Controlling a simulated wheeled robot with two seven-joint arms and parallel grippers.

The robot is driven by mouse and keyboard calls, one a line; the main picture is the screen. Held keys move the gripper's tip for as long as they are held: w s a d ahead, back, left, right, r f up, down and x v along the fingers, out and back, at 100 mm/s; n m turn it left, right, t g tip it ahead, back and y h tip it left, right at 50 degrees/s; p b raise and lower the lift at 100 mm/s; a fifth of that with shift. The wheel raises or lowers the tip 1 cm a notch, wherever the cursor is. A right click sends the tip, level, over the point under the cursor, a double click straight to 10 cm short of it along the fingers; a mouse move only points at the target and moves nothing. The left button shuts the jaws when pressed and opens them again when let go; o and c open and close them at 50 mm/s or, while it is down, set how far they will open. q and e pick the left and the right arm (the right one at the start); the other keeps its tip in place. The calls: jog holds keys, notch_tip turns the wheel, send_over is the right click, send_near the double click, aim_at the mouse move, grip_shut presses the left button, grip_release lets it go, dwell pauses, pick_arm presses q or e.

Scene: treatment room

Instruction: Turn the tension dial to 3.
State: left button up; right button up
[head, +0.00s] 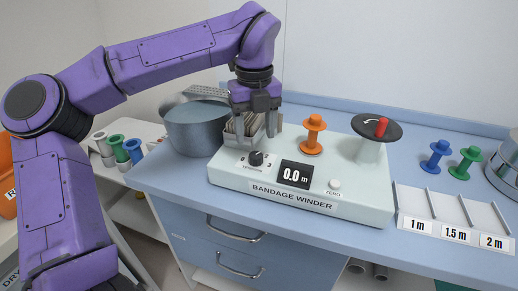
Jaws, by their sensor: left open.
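The bandage winder (225,172) is a pale box on the blue counter. Its tension dial (256,158) is a small black knob at the front left of the top face, with a 3 marked to its right. The dial's exact pointer setting is too small to tell. My left gripper (257,132) points down above and just behind the dial, open, in front of the bandage holder (231,128). It appears apart from the dial. My right gripper is not in view.
The winder carries a display (295,176) reading 0.0 m, a white zero button (335,184), an orange spool (313,135) and a crank disc with a red handle (381,127). A grey pot (196,128) stands left. Blue (436,155) and green (465,162) spools stand right.

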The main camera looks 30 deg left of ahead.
aim_at(256, 154)
pick_arm(q)
jog(key=f, duration=0.5)
jog(key=shift+w+a+f, duration=0.15)
jog(key=shift+w+f, duration=0.1)
jog(key=shift+f, duration=0.05)
jog(key=shift+s+f, duration=0.1)
jog(key=shift+f, duration=0.3)
jog(key=c, duration=1)
jog(key=shift+c, duration=0.2)
jog(key=m+p, duration=0.2)
jog(key=m, duration=0.1)
jog(key=m+p, duration=0.1)
jog(key=p, duration=0.1)
jog(key=shift+r+m, duration=0.3)
jog(key=shift+m, duration=0.1)
jog(key=m+p, duration=0.4)
jog(key=shift+f+m+p, duration=0.2)
jog(key=shift+m+p, duration=1.25)
jog(key=shift+m, duration=0.15)
